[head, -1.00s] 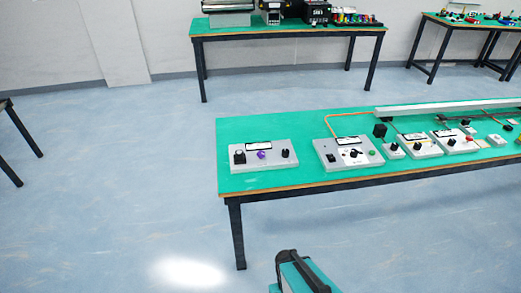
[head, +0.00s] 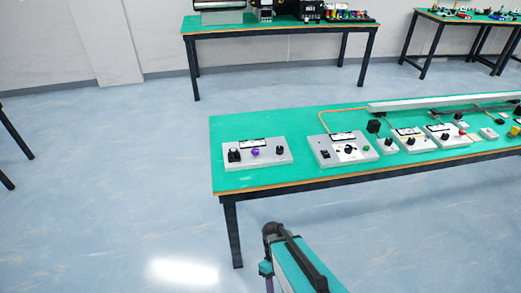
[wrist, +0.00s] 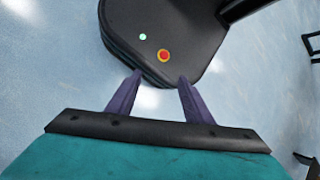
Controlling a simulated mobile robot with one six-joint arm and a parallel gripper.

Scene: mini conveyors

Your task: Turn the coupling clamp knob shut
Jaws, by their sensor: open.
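Several knobs sit on grey control boxes on the green table in the head view. The left box (head: 257,162) has a purple knob (head: 255,151), a black knob (head: 280,150) and a black block. The second box (head: 345,158) has a black knob (head: 349,149) on a white plate. The labels are too small to read, so I cannot tell which knob is the coupling clamp knob. My gripper (wrist: 159,79) shows in the wrist view with its two purple fingers apart and nothing between them.
The green table (head: 290,124) has a bare strip behind the boxes and dark legs at its front. More boxes with knobs and buttons stand to the right, before a long pale rail (head: 440,103). A back table (head: 280,27) stands by the wall. Open floor lies left.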

